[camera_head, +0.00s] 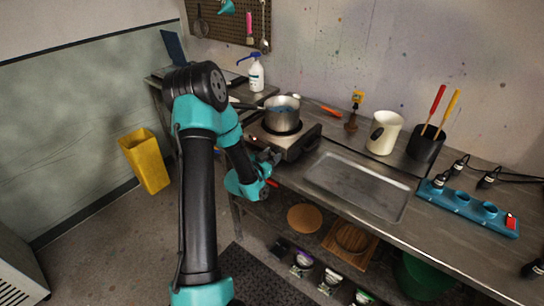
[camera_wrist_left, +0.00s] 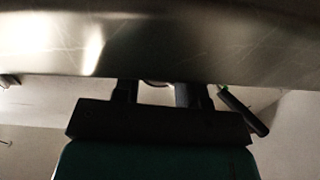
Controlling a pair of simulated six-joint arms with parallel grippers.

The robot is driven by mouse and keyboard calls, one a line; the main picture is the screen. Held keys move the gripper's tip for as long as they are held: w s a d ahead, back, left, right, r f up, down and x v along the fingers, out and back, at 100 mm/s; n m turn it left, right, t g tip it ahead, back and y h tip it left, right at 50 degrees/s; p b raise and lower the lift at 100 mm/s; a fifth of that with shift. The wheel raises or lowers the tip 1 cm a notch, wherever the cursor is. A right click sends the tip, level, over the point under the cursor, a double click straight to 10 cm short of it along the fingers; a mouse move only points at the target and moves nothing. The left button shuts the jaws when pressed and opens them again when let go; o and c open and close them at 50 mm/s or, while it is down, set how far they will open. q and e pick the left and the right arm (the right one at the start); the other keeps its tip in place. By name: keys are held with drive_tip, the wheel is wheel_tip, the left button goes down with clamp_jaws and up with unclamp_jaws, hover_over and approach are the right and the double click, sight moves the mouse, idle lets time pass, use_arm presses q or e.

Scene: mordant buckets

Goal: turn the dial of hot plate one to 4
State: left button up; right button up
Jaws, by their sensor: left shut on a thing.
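The hot plate (camera_head: 292,146) sits on the bench at the left, with a steel pot (camera_head: 283,118) on its burner. My left gripper (camera_head: 268,157) is at the front of this hot plate, low by the bench edge. In the left wrist view its two fingers (camera_wrist_left: 157,92) reach under a shiny metal surface, with a small rounded edge between them. It is shut on what seems to be the dial, mostly hidden by the fingers. The dial's number cannot be read. My right gripper is not in view.
A shallow metal tray (camera_head: 356,185) lies right of the hot plate. A cream jug (camera_head: 384,132), a dark pot of tools (camera_head: 426,143) and a blue holder (camera_head: 469,204) stand further right. A spray bottle (camera_head: 256,75) is behind. A yellow bin (camera_head: 146,160) stands on the floor.

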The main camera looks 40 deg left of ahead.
use_arm(q)
drive_tip(key=shift+m, duration=0.3)
drive_tip(key=o, duration=0.9)
